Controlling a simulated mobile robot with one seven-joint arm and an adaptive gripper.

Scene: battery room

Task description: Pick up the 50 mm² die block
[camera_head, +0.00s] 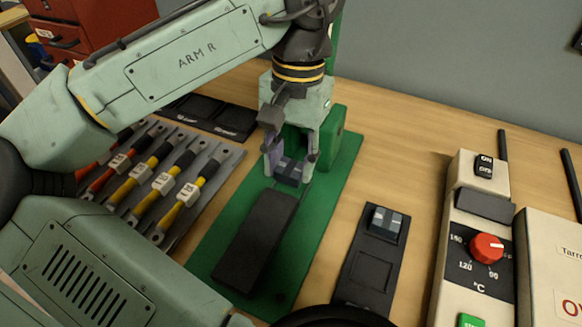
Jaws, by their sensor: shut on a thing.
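My gripper (290,166) points down over the green press base (331,207), in front of its green upright (331,128). Its fingers are shut on a small dark grey die block (288,173). The block is between the fingertips, just beyond the far end of a long black slab on the base. I cannot tell whether it touches the base. A second grey die block (386,222) sits at the far end of a black tray (369,271) to the right. I cannot read a size marking on either block.
The black slab (255,241) lies along the green base. A grey rack (222,158) with several tagged red and yellow cables stands left. A black tray (207,115) lies behind it. A beige heater unit (453,225) with a red knob stands right. Bare wood lies behind the small tray.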

